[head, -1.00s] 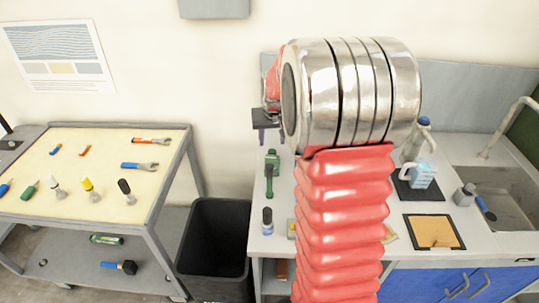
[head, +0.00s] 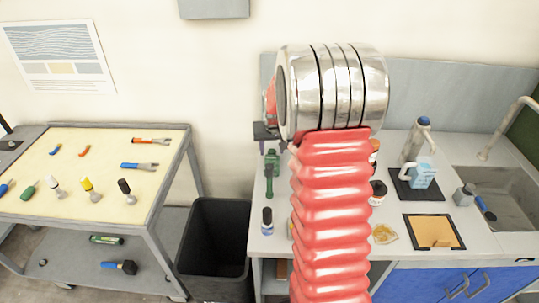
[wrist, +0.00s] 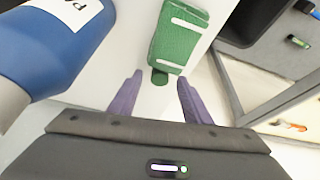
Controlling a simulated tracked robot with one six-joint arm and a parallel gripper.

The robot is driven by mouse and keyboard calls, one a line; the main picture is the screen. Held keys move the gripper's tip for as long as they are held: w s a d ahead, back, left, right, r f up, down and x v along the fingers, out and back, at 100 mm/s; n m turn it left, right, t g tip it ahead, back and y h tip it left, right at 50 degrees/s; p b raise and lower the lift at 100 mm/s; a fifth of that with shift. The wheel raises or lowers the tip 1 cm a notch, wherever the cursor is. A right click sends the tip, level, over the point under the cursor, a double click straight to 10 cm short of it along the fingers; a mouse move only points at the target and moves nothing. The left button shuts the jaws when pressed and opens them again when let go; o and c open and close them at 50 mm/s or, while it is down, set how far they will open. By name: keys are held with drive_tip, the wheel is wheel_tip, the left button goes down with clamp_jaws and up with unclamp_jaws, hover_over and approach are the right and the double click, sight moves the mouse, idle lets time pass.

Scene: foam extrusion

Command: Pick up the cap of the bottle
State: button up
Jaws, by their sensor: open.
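My gripper shows in the wrist view (wrist: 159,80) as two purple fingers, spread apart with nothing held between them. A large blue bottle (wrist: 45,55) with a white label, only partly readable, lies at the left of that view. Its grey end (wrist: 12,103), which looks like the cap, is cut by the left edge, well to the left of my fingers. In the head view my arm seems to hide this bottle. A smaller blue bottle (head: 267,222) with a dark top stands near the counter's left front.
A green tool or case (wrist: 178,38) lies just past my fingertips; it also shows in the head view (head: 271,163). A black bin (head: 215,250) stands between the workbench (head: 100,205) and counter. A mug (head: 422,175), an orange-topped board (head: 434,231) and a sink (head: 500,190) are at right.

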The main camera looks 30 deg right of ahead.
sight(272, 152)
drive_tip(key=shift+w+f, duration=0.1)
drive_tip(key=shift+f, duration=0.2)
drive_tip(key=shift+c, duration=0.4)
drive_tip(key=c, duration=1)
drive_tip(key=shift+r, duration=0.1)
wheel_tip(272, 152, up, 10)
drive_tip(key=shift+f, duration=0.1)
idle(0.4)
